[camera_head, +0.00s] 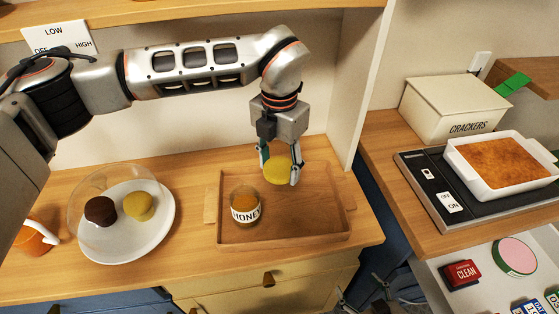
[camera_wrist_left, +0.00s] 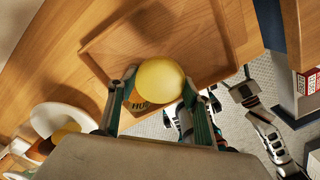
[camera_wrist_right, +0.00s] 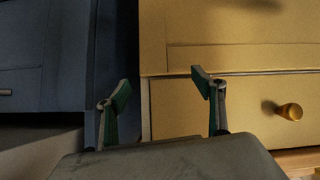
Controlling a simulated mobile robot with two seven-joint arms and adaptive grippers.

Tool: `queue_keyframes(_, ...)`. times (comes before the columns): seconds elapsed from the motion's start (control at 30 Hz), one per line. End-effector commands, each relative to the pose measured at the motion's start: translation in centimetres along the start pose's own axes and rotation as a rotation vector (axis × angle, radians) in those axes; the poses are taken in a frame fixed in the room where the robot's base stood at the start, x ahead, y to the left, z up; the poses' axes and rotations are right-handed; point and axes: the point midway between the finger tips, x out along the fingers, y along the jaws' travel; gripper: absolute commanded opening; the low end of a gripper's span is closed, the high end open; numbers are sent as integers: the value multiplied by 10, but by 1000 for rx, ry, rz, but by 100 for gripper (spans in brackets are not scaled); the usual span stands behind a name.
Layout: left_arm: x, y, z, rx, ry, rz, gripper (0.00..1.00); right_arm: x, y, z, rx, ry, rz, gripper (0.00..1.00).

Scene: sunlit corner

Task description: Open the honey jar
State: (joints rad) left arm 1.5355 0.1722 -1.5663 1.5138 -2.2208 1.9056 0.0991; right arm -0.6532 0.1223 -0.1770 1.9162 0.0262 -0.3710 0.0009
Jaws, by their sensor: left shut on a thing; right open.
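The honey jar (camera_head: 245,209) stands upright on the wooden tray, its HONEY label facing me. Its glass top looks uncovered, with amber honey inside. My left gripper (camera_head: 279,168) is shut on a round yellow lid (camera_head: 277,170), held above and to the right of the jar, apart from it. The lid (camera_wrist_left: 160,80) also shows between the fingers in the left wrist view, hiding most of the jar behind it. My right gripper (camera_wrist_right: 161,88) is open and empty, low in front of the yellow and blue cabinet fronts.
The wooden tray (camera_head: 325,232) has bare room right of the jar. To its left are a white plate (camera_head: 150,235) with two round items under a clear dome, and an orange mug (camera_head: 35,238). A divider panel (camera_head: 362,80) stands right of the tray. A cracker box (camera_head: 455,105) sits beyond.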

Motion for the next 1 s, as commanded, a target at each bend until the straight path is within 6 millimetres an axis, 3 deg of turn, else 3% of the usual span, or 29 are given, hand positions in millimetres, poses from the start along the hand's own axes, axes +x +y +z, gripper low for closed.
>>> queue_keyframes(1.0, 100, 0, 0, 1, 1, -1, 23, 13, -18, -9, -3, 58, -29, 68)
